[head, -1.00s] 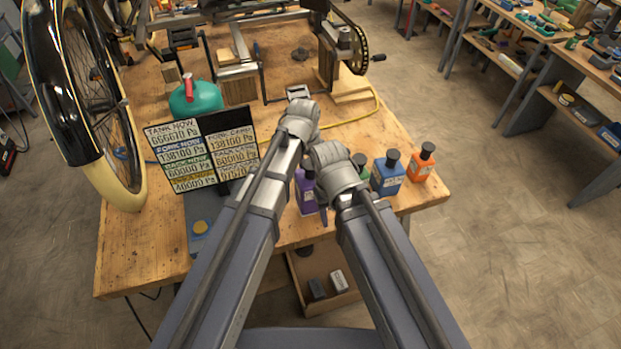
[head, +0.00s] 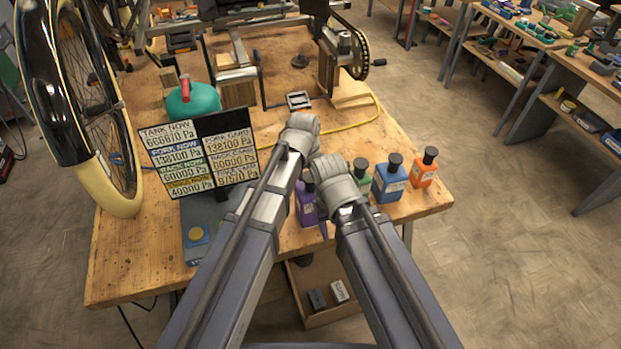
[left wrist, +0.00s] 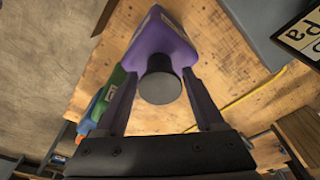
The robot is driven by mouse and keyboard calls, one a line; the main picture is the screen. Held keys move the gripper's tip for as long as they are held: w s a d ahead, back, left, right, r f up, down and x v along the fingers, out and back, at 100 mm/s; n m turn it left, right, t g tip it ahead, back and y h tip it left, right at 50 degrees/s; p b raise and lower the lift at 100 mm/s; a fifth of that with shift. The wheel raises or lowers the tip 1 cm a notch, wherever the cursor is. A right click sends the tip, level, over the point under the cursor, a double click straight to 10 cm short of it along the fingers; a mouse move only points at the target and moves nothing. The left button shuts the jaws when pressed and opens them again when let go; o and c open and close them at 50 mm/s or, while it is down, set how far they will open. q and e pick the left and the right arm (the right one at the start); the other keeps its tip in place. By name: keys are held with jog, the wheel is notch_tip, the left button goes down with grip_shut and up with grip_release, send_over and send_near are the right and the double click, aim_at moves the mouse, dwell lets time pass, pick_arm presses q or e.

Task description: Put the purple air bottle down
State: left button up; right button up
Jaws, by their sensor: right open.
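The purple air bottle (head: 306,209) is upright at the front of the workbench, partly hidden by my right gripper. In the left wrist view the bottle (left wrist: 160,42) is seen from its dark cap end, between the fingers of my left gripper (left wrist: 160,78). The fingers lie close against both sides of the bottle, so the left gripper is shut on it. Whether its base rests on the bench is hard to tell. In the head view my left gripper's fingers are hidden behind its wrist. My right gripper (head: 324,222) is open beside the bottle, mostly hidden by its own wrist.
Green (head: 362,177), blue (head: 390,181) and orange (head: 424,168) bottles stand to the right. A pressure board (head: 213,165) and a teal tank (head: 193,101) are on the left. A yellow hose (head: 375,112) crosses the bench (head: 130,270) behind the bottles.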

pick_arm(q)
jog(key=shift+o, duration=1.2)
notch_tip(320, 180, up, 12)
jog(key=s+p, duration=0.1)
jog(key=p, duration=1.1)
jog(key=shift+s+a+r, duration=0.15)
jog(key=shift+s+a, duration=0.15)
jog(key=shift+a, duration=0.1)
